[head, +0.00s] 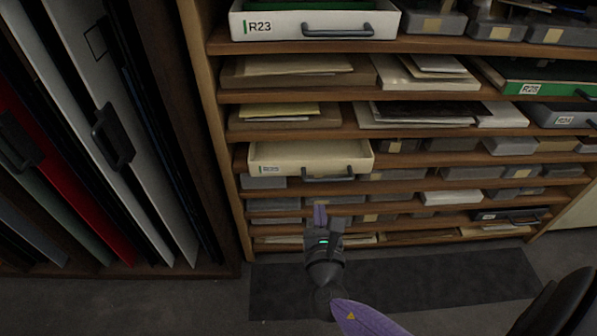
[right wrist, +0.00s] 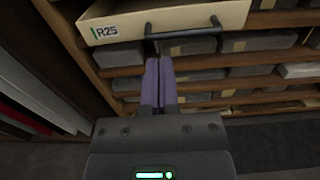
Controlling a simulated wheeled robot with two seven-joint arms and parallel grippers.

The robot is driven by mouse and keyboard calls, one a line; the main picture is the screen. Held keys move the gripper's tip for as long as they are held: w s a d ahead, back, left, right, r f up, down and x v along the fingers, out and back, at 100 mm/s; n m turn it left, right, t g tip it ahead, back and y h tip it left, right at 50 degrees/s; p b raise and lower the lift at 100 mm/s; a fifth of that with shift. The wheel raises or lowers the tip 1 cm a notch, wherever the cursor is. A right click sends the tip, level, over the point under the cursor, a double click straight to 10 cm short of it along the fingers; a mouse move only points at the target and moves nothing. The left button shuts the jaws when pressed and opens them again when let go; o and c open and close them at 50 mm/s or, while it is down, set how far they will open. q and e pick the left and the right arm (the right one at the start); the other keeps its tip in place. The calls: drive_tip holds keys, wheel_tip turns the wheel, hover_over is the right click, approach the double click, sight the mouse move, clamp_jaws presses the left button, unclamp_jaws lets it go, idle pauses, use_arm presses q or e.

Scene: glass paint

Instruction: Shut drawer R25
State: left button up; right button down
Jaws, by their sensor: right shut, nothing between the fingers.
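Drawer R25 is the cream drawer (head: 264,168) in the middle of the shelf unit in the head view. It sticks out of its slot, and I see into its open top. Its label, R25, is readable in the right wrist view, where the drawer front (right wrist: 165,20) is at the top. Its dark bar handle (head: 328,178) is on the lower front. My right gripper (head: 320,210) is shut and empty, just below the drawer front in the head view. In the right wrist view its purple fingers (right wrist: 160,68) point toward the handle; I cannot tell whether they touch. My left gripper is not in view.
The wooden shelf unit (head: 228,96) holds stacked papers, grey boxes and other drawers. White drawer R23 (head: 285,24) is above, and a green-fronted drawer (head: 555,89) is at the right. Upright panels with handles (head: 113,138) stand at the left. A dark mat (head: 440,280) lies on the floor.

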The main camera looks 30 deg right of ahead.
drive_tip(key=b, duration=0.4)
approach(314, 161)
drive_tip(key=x, duration=0.4)
drive_tip(key=shift+d+f, duration=0.1)
drive_tip(key=shift+f, duration=0.2)
drive_tip(key=x, duration=0.3)
drive_tip(key=shift+r+b, duration=0.2)
drive_tip(key=shift+b, duration=0.15)
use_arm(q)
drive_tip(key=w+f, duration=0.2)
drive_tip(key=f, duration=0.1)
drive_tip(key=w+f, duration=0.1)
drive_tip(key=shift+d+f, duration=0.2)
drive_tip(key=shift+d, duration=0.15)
use_arm(e)
drive_tip(key=shift+w+d+r, duration=0.1)
drive_tip(key=shift+w, duration=0.05)
